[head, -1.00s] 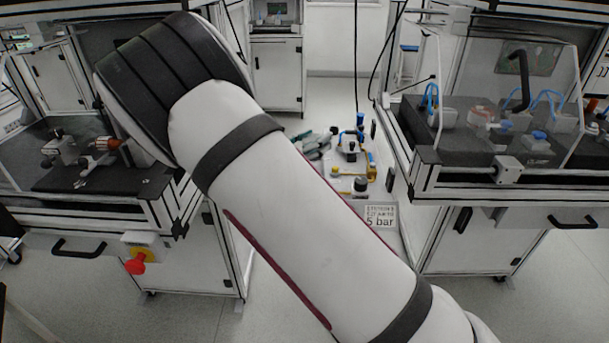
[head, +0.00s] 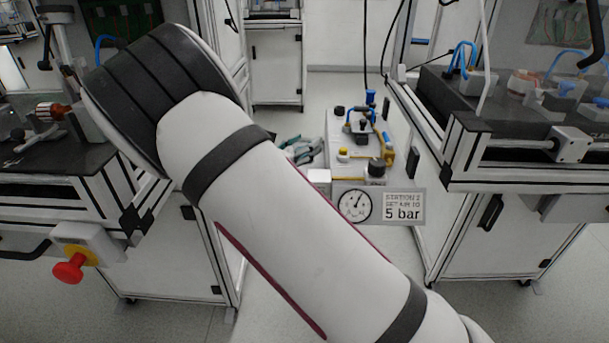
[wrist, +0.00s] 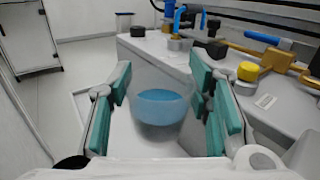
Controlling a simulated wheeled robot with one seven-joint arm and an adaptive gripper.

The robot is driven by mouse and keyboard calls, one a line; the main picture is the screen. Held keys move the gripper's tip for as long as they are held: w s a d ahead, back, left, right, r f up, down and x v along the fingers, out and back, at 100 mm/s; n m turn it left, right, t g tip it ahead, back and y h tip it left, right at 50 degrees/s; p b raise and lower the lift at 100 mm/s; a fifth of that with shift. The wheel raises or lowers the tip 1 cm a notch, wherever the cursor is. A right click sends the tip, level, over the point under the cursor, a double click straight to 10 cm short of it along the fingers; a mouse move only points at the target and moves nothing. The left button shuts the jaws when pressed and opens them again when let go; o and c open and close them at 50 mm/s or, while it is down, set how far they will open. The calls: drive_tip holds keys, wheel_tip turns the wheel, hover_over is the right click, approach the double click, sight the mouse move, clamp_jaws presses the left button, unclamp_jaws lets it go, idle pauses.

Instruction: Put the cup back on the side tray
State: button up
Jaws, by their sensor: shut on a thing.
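My gripper (wrist: 160,112) shows in the wrist view with teal pads on both fingers. It is shut on a clear cup (wrist: 158,122) with blue liquid in it, which is upright between the pads. In the head view my gripper (head: 303,149) shows small beyond my arm, left of the grey station cart (head: 340,132). The cup cannot be made out there. No thing is clearly recognisable as the side tray.
The cart carries blue and brass fittings (head: 386,150), a black knob (head: 376,170) and a yellow cap (wrist: 248,71). A gauge (head: 355,205) and a 5 bar sign (head: 404,206) are on its front. Benches with a red stop button (head: 69,269) and a rail block (head: 570,145) flank the aisle.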

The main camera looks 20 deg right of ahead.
wheel_tip(320, 180, down, 10)
drive_tip(key=b, duration=0.4)
drive_tip(key=shift+f, duration=0.2)
drive_tip(key=o, duration=1.1)
drive_tip(key=shift+c, duration=0.2)
drive_tip(key=shift+r, duration=0.15)
drive_tip(key=p+v, duration=0.2)
drive_tip(key=v, duration=0.5)
drive_tip(key=shift+s+a, duration=0.15)
drive_tip(key=shift+s, duration=0.05)
